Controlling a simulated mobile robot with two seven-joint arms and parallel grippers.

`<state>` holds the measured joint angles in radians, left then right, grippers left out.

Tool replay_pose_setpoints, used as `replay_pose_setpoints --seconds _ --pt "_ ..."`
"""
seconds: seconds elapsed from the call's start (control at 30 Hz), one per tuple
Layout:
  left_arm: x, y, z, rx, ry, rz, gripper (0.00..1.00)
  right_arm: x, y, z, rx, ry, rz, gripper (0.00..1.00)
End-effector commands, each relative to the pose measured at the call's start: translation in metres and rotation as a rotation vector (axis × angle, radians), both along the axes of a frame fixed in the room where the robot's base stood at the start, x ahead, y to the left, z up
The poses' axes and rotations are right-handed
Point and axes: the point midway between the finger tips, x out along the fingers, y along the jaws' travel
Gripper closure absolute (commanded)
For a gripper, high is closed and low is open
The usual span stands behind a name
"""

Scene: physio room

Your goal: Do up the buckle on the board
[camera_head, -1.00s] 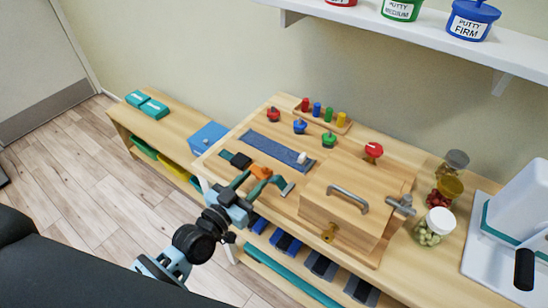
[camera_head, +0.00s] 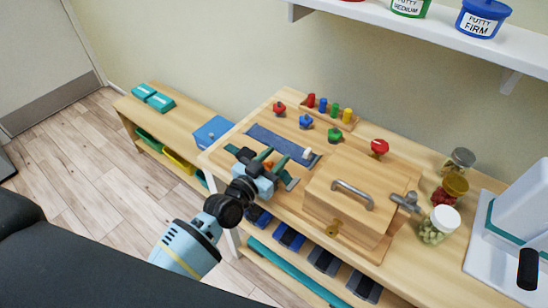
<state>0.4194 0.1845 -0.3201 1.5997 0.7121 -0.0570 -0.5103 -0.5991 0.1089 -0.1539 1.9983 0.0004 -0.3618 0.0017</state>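The board (camera_head: 388,250) is a wooden activity board on the bench. Its buckle lies near the board's left front edge on a green strap (camera_head: 231,148). The black buckle half (camera_head: 244,154) shows on the left, and a bit of the orange half (camera_head: 268,163) shows between my fingers. My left gripper (camera_head: 272,157) reaches over the buckle from the front, its fingers apart on either side of the orange part. The gripper hides much of the buckle, so I cannot tell whether the halves are joined or whether the fingers touch it. My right gripper is not in view.
A blue zip strip (camera_head: 265,136) lies just behind the buckle. A wooden box with a metal handle (camera_head: 352,196) stands right of the gripper. Colored knobs (camera_head: 334,134) and pegs (camera_head: 335,109) stand behind. Jars (camera_head: 439,225) are at the right.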

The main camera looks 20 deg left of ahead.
Motion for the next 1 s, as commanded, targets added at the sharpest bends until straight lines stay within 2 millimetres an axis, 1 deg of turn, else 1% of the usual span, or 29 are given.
replay_pose_setpoints --seconds 0.07,0.1,0.37,0.6,0.67,0.9,1.0 --pt "0.0 0.0 0.0 0.0 0.0 0.0 0.64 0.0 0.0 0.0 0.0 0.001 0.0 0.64" --pt "0.0 0.0 0.0 0.0 0.0 0.0 0.66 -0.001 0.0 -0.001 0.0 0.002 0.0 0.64" --pt "0.0 0.0 0.0 0.0 0.0 0.0 1.0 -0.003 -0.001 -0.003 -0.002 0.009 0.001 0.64" --pt "0.0 0.0 0.0 0.0 0.001 0.0 1.0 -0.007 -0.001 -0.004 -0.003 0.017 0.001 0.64" --pt "0.001 0.003 -0.001 0.001 0.001 0.0 1.0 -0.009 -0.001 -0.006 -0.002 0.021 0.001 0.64" --pt "0.011 0.034 -0.005 0.005 0.003 0.001 1.0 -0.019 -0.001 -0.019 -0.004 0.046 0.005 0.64" --pt "0.014 0.042 -0.003 0.003 0.002 0.0 1.0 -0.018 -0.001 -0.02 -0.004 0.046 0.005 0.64"
